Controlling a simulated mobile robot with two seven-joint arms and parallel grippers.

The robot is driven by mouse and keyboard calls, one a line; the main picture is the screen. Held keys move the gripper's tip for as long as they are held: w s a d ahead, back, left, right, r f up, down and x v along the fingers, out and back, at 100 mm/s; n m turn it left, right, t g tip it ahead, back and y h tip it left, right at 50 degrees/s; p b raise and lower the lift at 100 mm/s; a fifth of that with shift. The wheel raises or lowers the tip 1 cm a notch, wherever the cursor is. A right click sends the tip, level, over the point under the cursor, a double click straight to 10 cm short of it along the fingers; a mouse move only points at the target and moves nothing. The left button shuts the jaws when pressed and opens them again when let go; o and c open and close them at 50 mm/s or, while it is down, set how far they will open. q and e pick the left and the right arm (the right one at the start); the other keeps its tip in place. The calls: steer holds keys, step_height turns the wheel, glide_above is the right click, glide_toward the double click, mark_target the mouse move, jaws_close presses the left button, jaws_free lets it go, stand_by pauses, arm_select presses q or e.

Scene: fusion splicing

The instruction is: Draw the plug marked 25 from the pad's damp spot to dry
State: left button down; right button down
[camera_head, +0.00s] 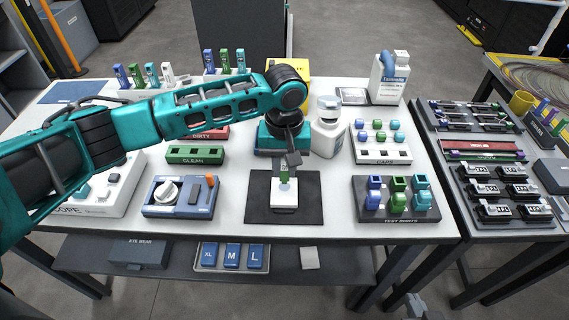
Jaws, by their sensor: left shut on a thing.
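A green plug (284,175) stands at the white pad (284,197), which lies on a dark mat (256,208). My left gripper (286,162) reaches down from above and is shut on the plug's upper part. The plug's lower end is at the pad's upper part; I cannot tell whether it touches. The number on the plug is too small to read, and no damp spot can be made out. My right gripper (420,309) shows only partly at the bottom edge, low and away from the table; its jaw opening is unclear.
A green block marked CLEAN (195,155) and a red one marked DIRTY (209,133) stand left. A white bottle (327,137) is close behind right. The caps tray (381,157) and test ports block (370,213) are right. The dial box (179,211) is left of the mat.

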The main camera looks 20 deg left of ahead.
mark_target(284, 202)
arm_select(q)
steer(key=shift+f, duration=0.25)
stand_by(0.6)
steer(key=shift+f+p, duration=0.1)
steer(key=shift+p, duration=0.75)
stand_by(1.8)
steer(key=shift+s+d+p, duration=0.15)
steer(key=shift+s+p, duration=0.45)
steer(key=shift+p, duration=0.2)
steer(key=shift+s+d, duration=0.25)
steer(key=shift+s, duration=0.6)
steer(key=shift+s+d, duration=0.25)
steer(key=shift+s, duration=0.55)
stand_by(0.6)
steer(key=shift+r, duration=0.2)
steer(key=shift+r, duration=2.15)
